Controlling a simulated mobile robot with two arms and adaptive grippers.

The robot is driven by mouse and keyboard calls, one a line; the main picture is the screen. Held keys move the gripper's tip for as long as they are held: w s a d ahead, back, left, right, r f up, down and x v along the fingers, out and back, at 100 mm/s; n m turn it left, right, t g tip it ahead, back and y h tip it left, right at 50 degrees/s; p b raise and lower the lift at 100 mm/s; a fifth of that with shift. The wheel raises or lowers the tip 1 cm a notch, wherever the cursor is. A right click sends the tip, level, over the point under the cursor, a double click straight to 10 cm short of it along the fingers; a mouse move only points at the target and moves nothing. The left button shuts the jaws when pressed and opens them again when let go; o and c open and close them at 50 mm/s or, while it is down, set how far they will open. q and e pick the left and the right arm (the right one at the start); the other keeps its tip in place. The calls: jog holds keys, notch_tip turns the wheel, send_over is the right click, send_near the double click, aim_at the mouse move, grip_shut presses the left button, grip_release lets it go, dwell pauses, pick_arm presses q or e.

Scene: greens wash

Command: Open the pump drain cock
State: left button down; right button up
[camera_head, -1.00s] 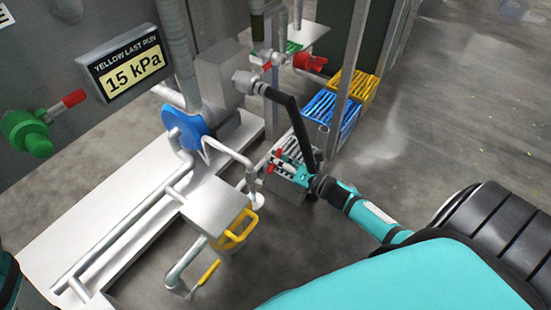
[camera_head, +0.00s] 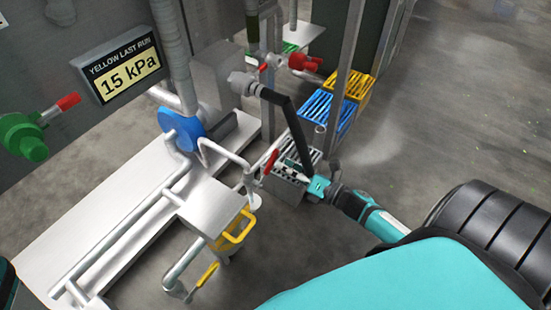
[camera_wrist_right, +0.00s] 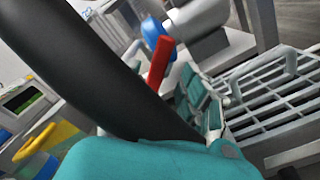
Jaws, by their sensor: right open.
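A small cock with a red lever handle (camera_head: 271,160) sits on the end of the pump pipework, beside the grey crate. I take it for the drain cock. The lever stands tilted, and its red handle also shows in the right wrist view (camera_wrist_right: 159,62). My right gripper (camera_head: 291,171) is open just right of the lever, with a visible gap between them in the head view. Its teal finger pads show in the right wrist view (camera_wrist_right: 203,103), beyond the red handle's lower end, and nothing is held. The blue pump (camera_head: 180,128) stands behind on a white base.
A black hose (camera_head: 292,122) hangs close above my right gripper and crosses the wrist view. Slatted grey (camera_head: 290,162), blue (camera_head: 327,106) and yellow crates stand nearby. A yellow-handled bucket (camera_head: 238,228) is left of my gripper. Open floor lies right.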

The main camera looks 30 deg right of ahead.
jog(key=v, duration=0.6)
jog(key=shift+s+d, duration=0.15)
jog(key=shift+s, duration=0.2)
